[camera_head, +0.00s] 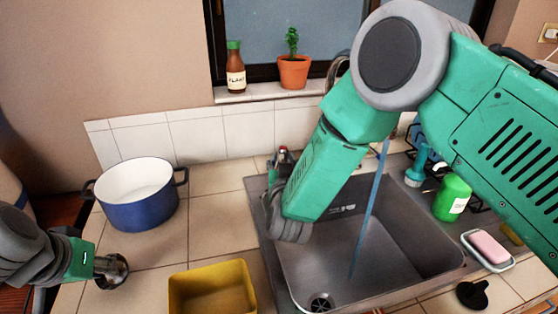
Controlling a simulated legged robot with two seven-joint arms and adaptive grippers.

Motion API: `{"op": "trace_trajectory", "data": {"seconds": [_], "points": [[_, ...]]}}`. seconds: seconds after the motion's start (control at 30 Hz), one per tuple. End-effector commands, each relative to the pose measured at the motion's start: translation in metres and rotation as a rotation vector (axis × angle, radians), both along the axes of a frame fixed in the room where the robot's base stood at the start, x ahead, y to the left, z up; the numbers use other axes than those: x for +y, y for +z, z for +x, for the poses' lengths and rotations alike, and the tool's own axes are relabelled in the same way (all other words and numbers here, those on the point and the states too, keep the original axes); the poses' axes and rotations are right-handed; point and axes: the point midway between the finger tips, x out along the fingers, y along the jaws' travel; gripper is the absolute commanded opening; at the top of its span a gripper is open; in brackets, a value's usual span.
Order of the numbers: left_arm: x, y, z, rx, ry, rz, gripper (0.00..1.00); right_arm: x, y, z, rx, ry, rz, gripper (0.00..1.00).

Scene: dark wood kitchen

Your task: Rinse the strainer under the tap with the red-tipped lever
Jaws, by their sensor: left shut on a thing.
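My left gripper (96,266) is at the lower left, beside the counter and below the blue pot. It is shut on a small round dark metal thing that looks like the strainer (117,272), away from the sink. My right arm reaches across the sink (400,262), and my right gripper (270,205) is at the sink's left rim, mostly hidden by its own wrist. A red-tipped lever (283,151) shows just behind it; contact cannot be seen. A blue stream of water (368,212) falls into the basin. The tap's spout is largely hidden behind my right arm.
A blue pot (140,207) and a yellow container (213,289) stand on the tiled counter left of the sink. A green bottle (452,196), a dish with pink soap (489,247) and a black stopper (472,293) are at the right. A bottle and potted plant are on the sill.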

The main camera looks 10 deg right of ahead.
Motion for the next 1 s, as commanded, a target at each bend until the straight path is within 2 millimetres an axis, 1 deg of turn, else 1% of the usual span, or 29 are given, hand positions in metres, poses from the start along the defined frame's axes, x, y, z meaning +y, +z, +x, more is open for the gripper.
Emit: {"op": "trace_trajectory", "data": {"seconds": [0.3, 0.37, 0.43, 0.57, 0.8, 0.9, 1.0], "points": [[0.003, -0.001, 0.0, 0.0, 0.0, -0.004, 0.0, 0.002, 0.0, -0.001, 0.002, -0.002, -0.004, 0.33], [0.003, -0.001, 0.0, 0.0, 0.0, -0.004, 0.0, 0.003, 0.0, -0.003, 0.002, -0.002, -0.005, 0.33], [0.003, -0.001, 0.0, 0.0, 0.0, -0.004, 0.0, 0.004, -0.001, -0.01, 0.004, -0.001, -0.004, 0.33], [0.003, 0.0, 0.0, 0.0, 0.0, -0.004, 0.0, 0.007, -0.001, -0.032, 0.005, 0.0, -0.004, 0.33], [0.001, 0.0, 0.0, 0.0, 0.0, -0.001, 0.0, 0.011, -0.002, -0.082, 0.005, -0.001, 0.001, 0.33], [0.001, 0.0, 0.0, 0.0, 0.0, -0.001, 0.0, 0.013, -0.002, -0.098, 0.004, -0.001, 0.001, 0.33], [0.002, 0.0, 0.0, 0.0, 0.0, -0.001, 0.0, 0.015, -0.002, -0.109, 0.003, -0.002, 0.002, 0.33]]}}
